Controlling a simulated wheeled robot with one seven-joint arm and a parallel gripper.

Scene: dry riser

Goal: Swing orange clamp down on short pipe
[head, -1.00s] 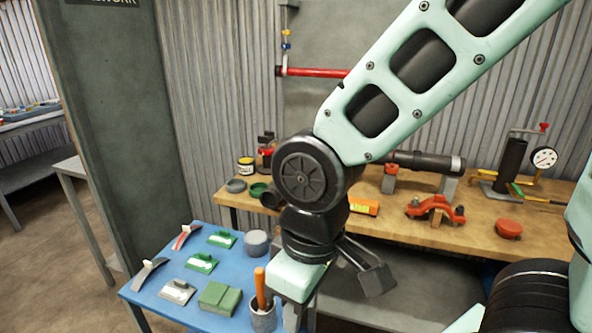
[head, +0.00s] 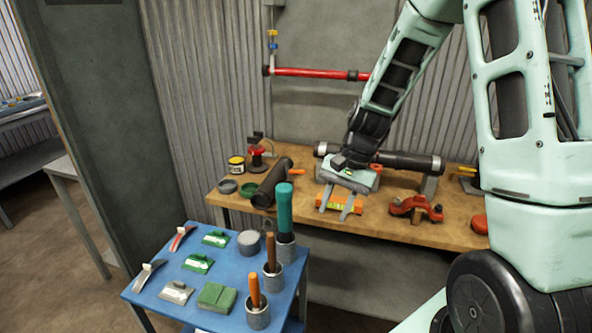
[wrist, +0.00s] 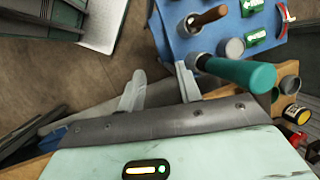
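A short dark pipe (head: 272,183) lies slantwise on the wooden bench, left of my gripper. A small orange piece (head: 297,171) shows just right of it; I cannot tell if this is the clamp's arm. Another orange-red bit (head: 376,168) shows by the longer dark pipe (head: 405,162), partly behind my wrist. My gripper (head: 338,205) is over the bench's front part, fingers pointing down, open and empty. The open fingers also show in the wrist view (wrist: 160,88), with nothing between them. No clamp is clearly recognisable there.
An orange box (head: 352,204) sits behind my fingers. A red-orange coupling (head: 415,207) lies to the right on the bench. The blue table (head: 215,268) in front holds tools and upright handles in cups, including a tall teal one (head: 285,210). A red pipe (head: 310,72) runs along the wall.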

